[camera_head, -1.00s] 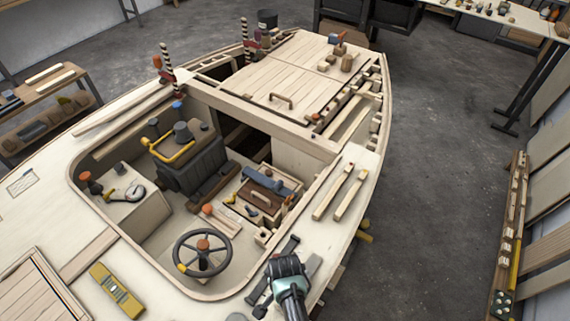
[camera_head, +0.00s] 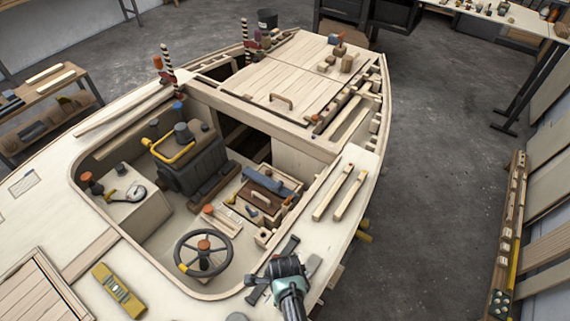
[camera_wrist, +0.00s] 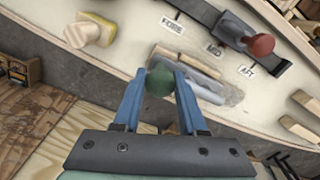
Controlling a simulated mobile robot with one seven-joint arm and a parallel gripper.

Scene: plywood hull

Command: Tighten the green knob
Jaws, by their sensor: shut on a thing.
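The green knob (camera_wrist: 159,82) shows in the wrist view as a round green ball between the two blue fingers of my gripper (camera_wrist: 162,84). The fingers are shut on it from both sides. In the head view my gripper (camera_head: 287,268) is over the pale side deck to the right of the steering wheel, and the knob cannot be made out there.
A dark slide with a red knob (camera_wrist: 261,45) lies beyond the fingers, beside labels FORE, MID and AFT. A yellow-and-cream block (camera_wrist: 90,33) is at upper left. The steering wheel (camera_head: 203,253) and a yellow level (camera_head: 117,290) are left of my arm in the head view.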

